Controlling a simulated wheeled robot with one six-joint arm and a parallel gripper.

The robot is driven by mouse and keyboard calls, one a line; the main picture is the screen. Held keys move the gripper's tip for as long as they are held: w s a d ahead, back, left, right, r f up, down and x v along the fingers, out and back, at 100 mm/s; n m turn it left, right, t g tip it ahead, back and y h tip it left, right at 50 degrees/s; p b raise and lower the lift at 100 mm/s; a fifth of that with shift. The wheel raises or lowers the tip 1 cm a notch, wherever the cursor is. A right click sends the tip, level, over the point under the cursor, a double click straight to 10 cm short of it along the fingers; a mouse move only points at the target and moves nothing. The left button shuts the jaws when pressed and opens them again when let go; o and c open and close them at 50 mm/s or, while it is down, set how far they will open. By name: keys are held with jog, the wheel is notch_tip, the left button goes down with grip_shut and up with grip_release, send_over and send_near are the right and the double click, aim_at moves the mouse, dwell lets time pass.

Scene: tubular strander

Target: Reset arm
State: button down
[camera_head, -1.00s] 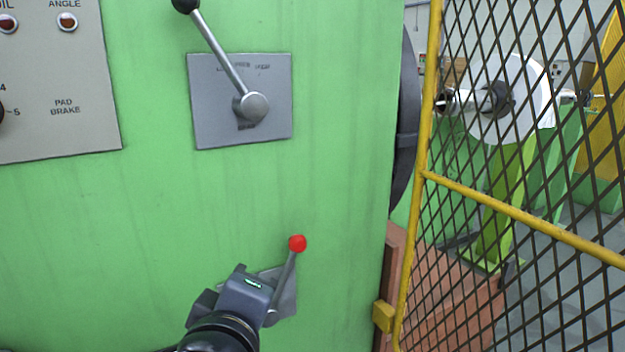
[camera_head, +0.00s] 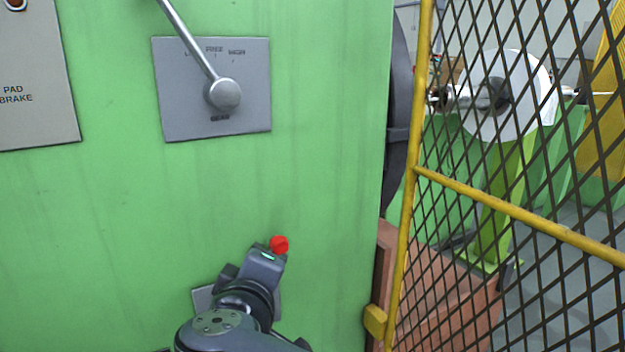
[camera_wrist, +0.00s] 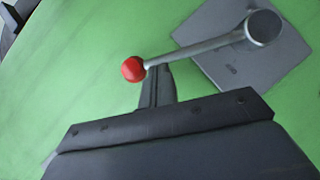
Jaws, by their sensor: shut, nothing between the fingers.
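My gripper (camera_head: 270,252) is low in front of the green machine wall, close to the red ball knob (camera_head: 279,245) of a small lever. In the wrist view my gripper's fingers (camera_wrist: 158,82) are together and empty. The red knob (camera_wrist: 133,69) and its metal rod (camera_wrist: 190,50) appear just beyond the fingertips there; I cannot tell whether they touch. The rod runs to a round pivot on a grey plate (camera_wrist: 245,55). In the head view my arm hides most of that plate (camera_head: 203,300) and the rod.
A larger gear lever (camera_head: 190,40) on a grey plate (camera_head: 172,115) is above. A control panel (camera_head: 35,100) is at upper left. A yellow-framed mesh gate (camera_head: 408,200) stands to the right, with a white reel (camera_head: 530,95) behind it. The green wall (camera_head: 110,230) at left is clear.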

jog(key=shift+s+a+f+n+t+h+p, duration=0.15)
jog(key=shift+s+a+f+n+t+p, duration=0.15)
jog(key=shift+s+a+n+t+p, duration=0.75)
jog(key=shift+s+a+f+n+t+h+p, duration=0.1)
jog(key=shift+s+a+f+n+t, duration=0.35)
jog(key=shift+a+n, duration=1.2)
jog(key=shift+s+a+f+n+t+h+p, duration=0.2)
jog(key=shift+s+a+n+t+p, duration=0.35)
jog(key=shift+s+a+n+t, duration=0.7)
jog(key=shift+w+a+g, duration=0.25)
jog(key=shift+w, duration=0.15)
